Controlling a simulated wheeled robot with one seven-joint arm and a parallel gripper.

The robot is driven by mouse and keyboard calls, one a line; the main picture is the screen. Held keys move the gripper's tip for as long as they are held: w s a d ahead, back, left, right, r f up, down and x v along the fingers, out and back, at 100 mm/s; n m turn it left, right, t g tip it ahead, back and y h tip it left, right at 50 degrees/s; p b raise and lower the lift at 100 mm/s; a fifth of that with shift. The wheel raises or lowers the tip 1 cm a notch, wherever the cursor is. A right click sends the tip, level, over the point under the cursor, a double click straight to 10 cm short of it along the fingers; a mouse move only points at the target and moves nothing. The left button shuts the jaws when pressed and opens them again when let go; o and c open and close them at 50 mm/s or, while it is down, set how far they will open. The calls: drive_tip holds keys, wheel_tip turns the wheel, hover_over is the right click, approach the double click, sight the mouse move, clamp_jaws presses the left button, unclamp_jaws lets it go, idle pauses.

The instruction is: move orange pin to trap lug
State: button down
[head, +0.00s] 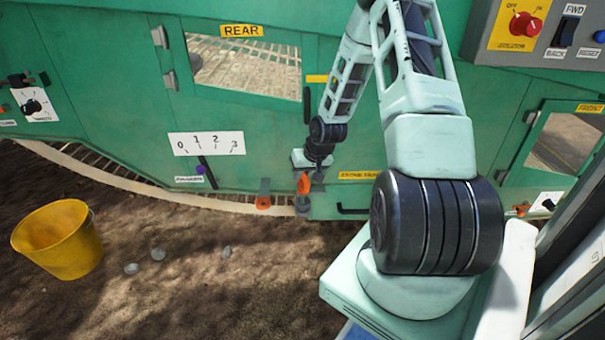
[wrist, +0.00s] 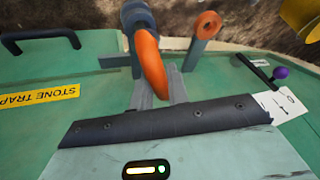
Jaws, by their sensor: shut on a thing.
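The orange pin (wrist: 151,62) shows as a curved orange piece between the grey fingers of my gripper (wrist: 159,92). In the head view, my gripper (head: 312,182) is low against the green machine, with the orange pin (head: 304,183) at its tip. The pin's far end meets or overlaps a grey round lug (wrist: 137,17) beside the stone trap door; I cannot tell whether it is inside. To the right in the wrist view, a grey tab with an orange ring (wrist: 208,24) stands apart; it also shows in the head view (head: 263,202).
The stone trap label (wrist: 40,96) and black handle (wrist: 40,42) are left of the pin in the wrist view. A purple-knobbed lever (head: 200,171) sits by a 0–3 scale. A yellow bucket (head: 58,240) and several stones lie on open ground.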

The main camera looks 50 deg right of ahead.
drive_tip(key=shift+f+b, duration=0.5)
drive_tip(key=shift+f, duration=0.65)
drive_tip(key=c, duration=1.3)
unclamp_jaws()
drive_tip(key=p+v, duration=0.7)
drive_tip(key=v, duration=1)
drive_tip(key=shift+s+r+p, duration=0.1)
drive_tip(key=shift+r+p, duration=0.1)
drive_tip(key=shift+p, duration=0.2)
